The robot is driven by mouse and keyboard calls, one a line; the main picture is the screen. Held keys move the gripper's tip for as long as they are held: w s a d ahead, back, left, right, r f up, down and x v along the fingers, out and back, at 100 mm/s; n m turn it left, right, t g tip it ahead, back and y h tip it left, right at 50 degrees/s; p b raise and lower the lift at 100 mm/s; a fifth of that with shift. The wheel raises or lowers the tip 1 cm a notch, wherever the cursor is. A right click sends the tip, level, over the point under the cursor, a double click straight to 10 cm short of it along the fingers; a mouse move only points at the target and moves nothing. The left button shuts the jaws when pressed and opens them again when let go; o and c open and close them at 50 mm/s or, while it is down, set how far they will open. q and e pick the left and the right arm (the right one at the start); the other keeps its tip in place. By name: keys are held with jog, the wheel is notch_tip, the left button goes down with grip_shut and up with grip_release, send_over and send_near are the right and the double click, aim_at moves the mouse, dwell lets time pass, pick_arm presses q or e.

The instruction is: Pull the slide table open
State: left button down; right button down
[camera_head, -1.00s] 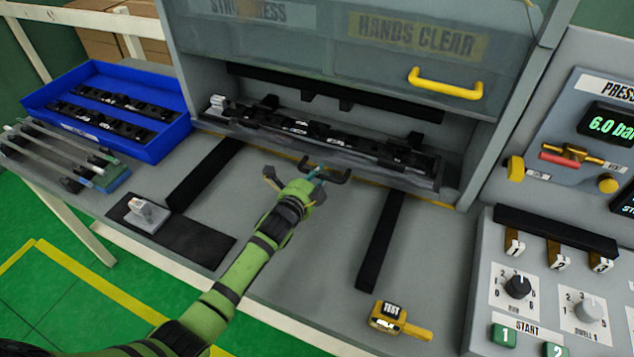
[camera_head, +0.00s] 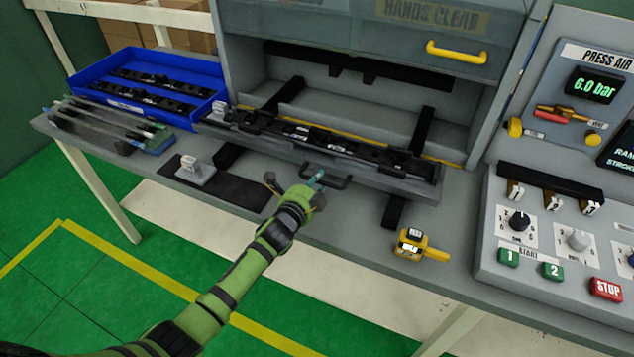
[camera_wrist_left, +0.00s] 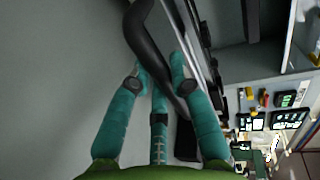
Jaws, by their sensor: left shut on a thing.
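The slide table (camera_head: 395,189) is a grey plate out in front of the press opening, over the dark rails. A long black trim part with clips (camera_head: 350,150) lies along it. A black bow handle (camera_head: 345,183) is on its front edge. My left gripper (camera_head: 318,183) is shut on the handle's left part. In the left wrist view the teal fingers (camera_wrist_left: 160,85) close around the dark curved handle (camera_wrist_left: 152,45). The fingertips are partly hidden by the handle. My right gripper is not in view.
A blue bin (camera_head: 150,90) with black parts and a rack of rods (camera_head: 110,122) stand at the left. A small grey block (camera_head: 195,168) sits on a dark mat. A yellow tester (camera_head: 418,246) lies right of my arm. The control panel (camera_head: 560,235) is at the right.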

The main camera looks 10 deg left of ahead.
pick_arm(q)
jog(key=shift+s+a, duration=0.1)
jog(key=shift+s, duration=0.05)
jog(key=c, duration=1.1)
grip_release()
jog(key=v, duration=1.2)
